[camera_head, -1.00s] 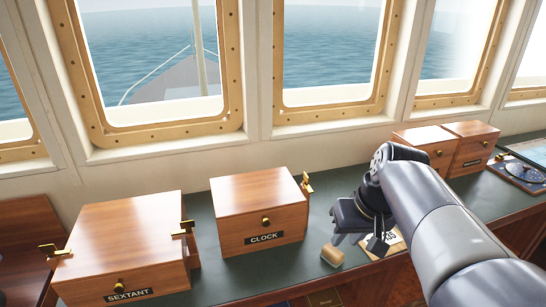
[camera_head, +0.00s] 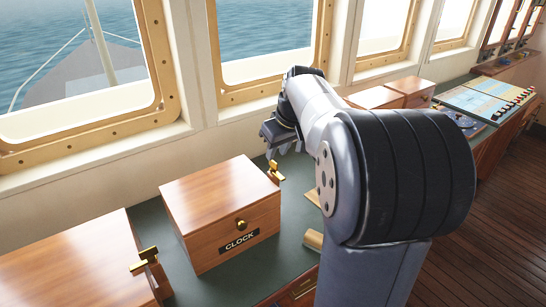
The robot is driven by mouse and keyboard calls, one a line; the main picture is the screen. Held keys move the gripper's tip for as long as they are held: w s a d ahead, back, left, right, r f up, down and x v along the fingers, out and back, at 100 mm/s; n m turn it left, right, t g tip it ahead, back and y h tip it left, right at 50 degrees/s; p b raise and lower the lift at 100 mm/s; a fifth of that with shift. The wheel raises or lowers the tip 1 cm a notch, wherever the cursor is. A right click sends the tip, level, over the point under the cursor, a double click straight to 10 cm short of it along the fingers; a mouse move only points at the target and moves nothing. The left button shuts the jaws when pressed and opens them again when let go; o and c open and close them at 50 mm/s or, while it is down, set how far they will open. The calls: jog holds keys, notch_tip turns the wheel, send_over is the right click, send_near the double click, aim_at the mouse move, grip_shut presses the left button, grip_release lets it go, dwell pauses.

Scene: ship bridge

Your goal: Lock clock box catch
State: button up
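The clock box (camera_head: 222,211) is a wooden box with a CLOCK label and a brass knob on its front. It stands on the green counter with its lid down. Its brass catch (camera_head: 274,170) sits at the right side near the top edge and stands upright.
The larger sextant box (camera_head: 75,262) stands at the left, with a brass catch (camera_head: 145,258) on its right side. A small wooden block (camera_head: 313,239) lies right of the clock box. Two more boxes (camera_head: 390,95) stand farther right. The window wall rises behind the counter (camera_head: 282,225).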

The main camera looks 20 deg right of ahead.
aim_at(275, 162)
jog(key=shift+x, duration=2.05)
jog(key=shift+c, duration=0.4)
grip_shut()
